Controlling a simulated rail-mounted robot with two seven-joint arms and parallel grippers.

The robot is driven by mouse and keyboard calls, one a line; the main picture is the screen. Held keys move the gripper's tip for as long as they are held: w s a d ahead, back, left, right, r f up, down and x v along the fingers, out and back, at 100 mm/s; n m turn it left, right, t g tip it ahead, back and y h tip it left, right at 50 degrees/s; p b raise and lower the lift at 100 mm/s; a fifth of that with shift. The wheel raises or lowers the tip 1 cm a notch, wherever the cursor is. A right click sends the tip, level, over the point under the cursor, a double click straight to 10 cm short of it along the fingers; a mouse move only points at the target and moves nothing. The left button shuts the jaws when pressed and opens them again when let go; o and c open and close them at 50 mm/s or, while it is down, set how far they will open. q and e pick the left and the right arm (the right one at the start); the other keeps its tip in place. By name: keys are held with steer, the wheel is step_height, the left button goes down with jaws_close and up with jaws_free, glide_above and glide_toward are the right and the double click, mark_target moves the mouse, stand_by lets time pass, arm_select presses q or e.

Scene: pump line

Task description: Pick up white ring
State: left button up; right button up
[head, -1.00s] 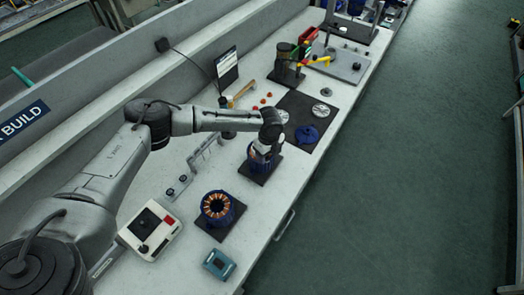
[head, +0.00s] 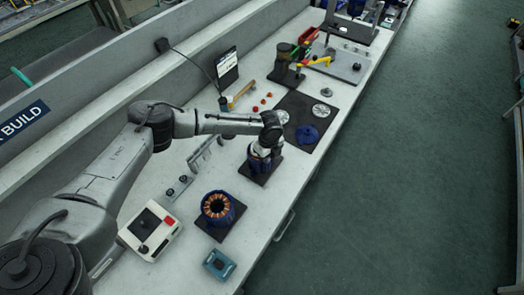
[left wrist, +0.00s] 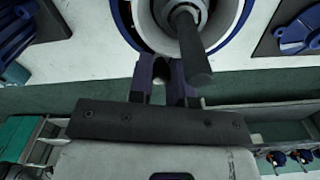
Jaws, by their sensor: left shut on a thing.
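In the left wrist view the white ring (left wrist: 150,28) shows at the top, around a dark grey shaft (left wrist: 192,45) and inside a blue rim (left wrist: 126,28). My left gripper (left wrist: 165,65) is shut on the ring's near edge, its two dark fingers close together there. In the head view my left gripper (head: 262,150) points down over the blue pump housing (head: 257,166) on a black mat. The ring is mostly hidden by the gripper there. I cannot tell whether the ring has left the housing. My right gripper is not in view.
A blue stator with copper windings (head: 218,208) stands on a black mat nearer me. A teal box (head: 219,265) and a control panel (head: 150,231) are close by. A black mat (head: 290,105) with a blue cover and metal discs lies beyond the gripper.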

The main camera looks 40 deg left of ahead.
arm_select(q)
jaws_close()
step_height(320, 180, up, 10)
steer(key=shift+r+p, duration=0.1)
steer(key=shift+p, duration=0.2)
steer(key=shift+o, duration=0.6)
jaws_free()
jaws_close()
